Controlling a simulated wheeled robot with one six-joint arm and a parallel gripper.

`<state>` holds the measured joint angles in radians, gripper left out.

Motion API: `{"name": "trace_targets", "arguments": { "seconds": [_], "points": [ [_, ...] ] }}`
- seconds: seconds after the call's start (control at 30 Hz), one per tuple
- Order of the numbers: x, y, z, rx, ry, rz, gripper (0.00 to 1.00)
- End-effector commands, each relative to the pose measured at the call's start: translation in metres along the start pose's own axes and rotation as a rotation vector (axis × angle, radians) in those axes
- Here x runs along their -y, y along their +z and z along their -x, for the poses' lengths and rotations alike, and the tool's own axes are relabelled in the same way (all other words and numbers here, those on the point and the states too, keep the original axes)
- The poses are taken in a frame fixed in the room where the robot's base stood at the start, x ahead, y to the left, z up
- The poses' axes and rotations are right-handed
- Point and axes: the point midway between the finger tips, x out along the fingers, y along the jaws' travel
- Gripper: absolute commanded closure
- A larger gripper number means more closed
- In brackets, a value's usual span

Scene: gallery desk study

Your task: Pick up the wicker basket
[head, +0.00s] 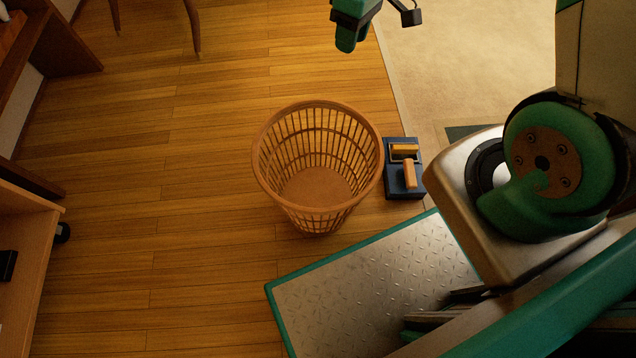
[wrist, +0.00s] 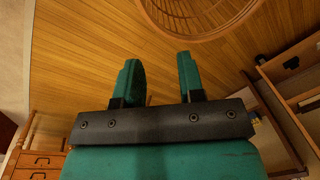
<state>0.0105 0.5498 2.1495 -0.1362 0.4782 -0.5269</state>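The wicker basket (head: 316,188) is round, tan-brown and slatted, wider at the rim than at the base. It stands upright and looks empty on the wooden floor, near the middle of the head view. Part of its rim also shows at the top of the wrist view (wrist: 186,38). My gripper (wrist: 158,62) is open, with its two green fingers apart and nothing between them. In the head view, my gripper (head: 380,22) is at the top edge, partly cut off, apart from the basket and beyond it.
A dark blue box with orange-tan pieces (head: 404,187) lies close to the basket's right side. A beige rug (head: 455,60) lies at the upper right. Wooden furniture (head: 25,260) lines the left edge, and chair legs (head: 193,25) show at top. The floor left of the basket is clear.

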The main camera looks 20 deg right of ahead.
Motion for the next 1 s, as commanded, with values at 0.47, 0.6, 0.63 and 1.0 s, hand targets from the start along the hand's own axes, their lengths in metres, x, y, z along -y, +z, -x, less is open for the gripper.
{"name": "trace_targets", "arguments": {
  "seconds": [0.47, 0.6, 0.63, 1.0],
  "points": [
    [-0.036, 0.009, -0.118, 0.038, 0.017, 0.008, 0.64],
    [-0.037, 0.01, -0.151, 0.038, 0.017, 0.008, 0.64],
    [-0.037, 0.011, -0.158, 0.038, 0.017, 0.008, 0.64],
    [-0.037, 0.011, -0.199, 0.036, 0.019, 0.008, 0.64]
  ]
}}
